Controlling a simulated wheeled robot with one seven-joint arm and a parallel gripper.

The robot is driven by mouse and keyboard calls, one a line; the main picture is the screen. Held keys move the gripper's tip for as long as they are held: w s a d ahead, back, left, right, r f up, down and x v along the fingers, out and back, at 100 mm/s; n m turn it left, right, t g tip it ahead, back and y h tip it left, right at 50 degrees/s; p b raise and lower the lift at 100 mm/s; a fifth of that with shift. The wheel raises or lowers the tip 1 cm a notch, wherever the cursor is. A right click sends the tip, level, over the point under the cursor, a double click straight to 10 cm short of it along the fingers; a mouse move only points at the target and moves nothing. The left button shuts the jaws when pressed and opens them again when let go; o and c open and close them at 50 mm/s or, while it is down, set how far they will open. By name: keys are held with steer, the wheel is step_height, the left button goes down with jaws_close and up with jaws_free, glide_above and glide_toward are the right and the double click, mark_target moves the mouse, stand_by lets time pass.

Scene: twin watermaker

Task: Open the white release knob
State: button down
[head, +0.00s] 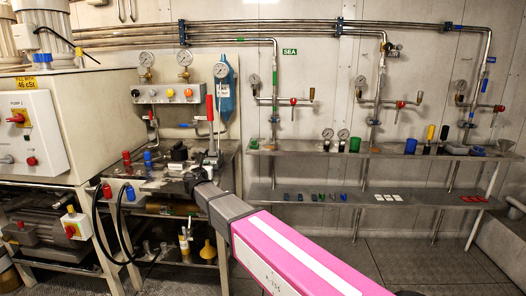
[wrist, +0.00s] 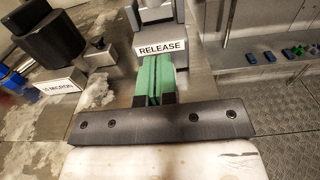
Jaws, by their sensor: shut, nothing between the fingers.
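A white label reading RELEASE (wrist: 163,49) is in the wrist view, at the front of a grey block (wrist: 158,33). My gripper (wrist: 154,76) has green fingers pressed together, with nothing between them. The fingertips are just below the label in the picture; I cannot tell whether they touch anything. I cannot clearly make out the white release knob. In the head view, my gripper (head: 192,180) is at the bench by the hand pump with the red lever (head: 210,109), and my arm hides part of that spot.
A black cylinder (wrist: 50,35) stands left of the gripper, with a 10 MICRON label (wrist: 62,86) near it. Blue and red knobs (head: 148,158) are on the bench (head: 228,150). A shelf (head: 390,150) with cups and small parts runs along the right wall.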

steer(key=shift+s+a+r, duration=0.15)
steer(key=shift+s+a, duration=0.05)
steer(key=shift+s, duration=1)
steer(key=shift+s+a+r, duration=0.1)
steer(key=shift+s+a, duration=0.1)
steer(key=shift+s, duration=0.95)
steer(key=shift+s, duration=0.25)
